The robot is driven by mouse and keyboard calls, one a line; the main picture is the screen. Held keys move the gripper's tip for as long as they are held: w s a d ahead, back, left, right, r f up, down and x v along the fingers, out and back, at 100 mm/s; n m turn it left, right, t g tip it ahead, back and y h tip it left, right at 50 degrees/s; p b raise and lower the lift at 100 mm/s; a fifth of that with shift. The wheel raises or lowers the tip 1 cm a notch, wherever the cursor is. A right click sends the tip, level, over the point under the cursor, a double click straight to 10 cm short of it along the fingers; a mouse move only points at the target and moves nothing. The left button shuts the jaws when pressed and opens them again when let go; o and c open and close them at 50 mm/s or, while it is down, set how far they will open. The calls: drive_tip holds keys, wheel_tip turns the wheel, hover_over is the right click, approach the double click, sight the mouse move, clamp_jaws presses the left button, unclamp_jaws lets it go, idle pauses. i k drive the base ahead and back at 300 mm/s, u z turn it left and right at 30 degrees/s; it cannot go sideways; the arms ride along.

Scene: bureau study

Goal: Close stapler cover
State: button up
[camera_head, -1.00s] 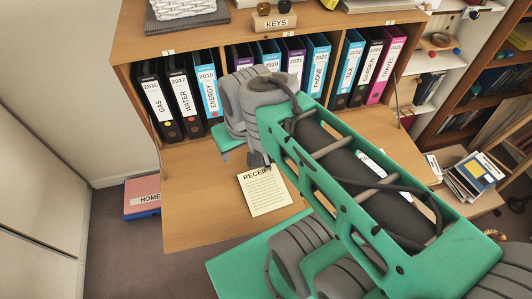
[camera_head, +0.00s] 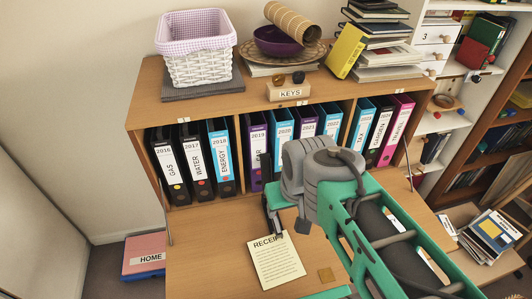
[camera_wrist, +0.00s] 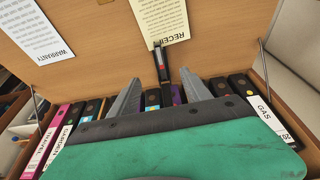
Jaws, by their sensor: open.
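A dark, narrow stapler (camera_head: 272,217) stands on the fold-down desk board beside the receipt sheet, partly hidden by my wrist. In the wrist view the stapler (camera_wrist: 161,65) is a slim black shape with a small red mark, its end near the receipt edge. I cannot tell clearly how far its cover is raised. My gripper (camera_wrist: 158,84) is open and empty, with one grey finger on each side of the stapler's line in the picture. I see no clear contact. In the head view my arm hides most of the fingers.
The receipt (camera_head: 276,262) lies on the desk board (camera_head: 215,240). A warranty sheet (camera_wrist: 36,32) shows in the wrist view. Labelled binders (camera_head: 217,160) fill the shelf behind. A basket (camera_head: 198,58) and a keys block (camera_head: 290,92) stand on top. The board's left part is clear.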

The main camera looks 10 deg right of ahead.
sight(265, 158)
drive_tip(key=u, duration=0.5)
drive_tip(key=k, duration=1.2)
drive_tip(key=u, duration=1.2)
drive_tip(key=i, duration=0.75)
drive_tip(key=z, duration=0.45)
drive_tip(key=i, duration=0.65)
drive_tip(key=z, duration=0.7)
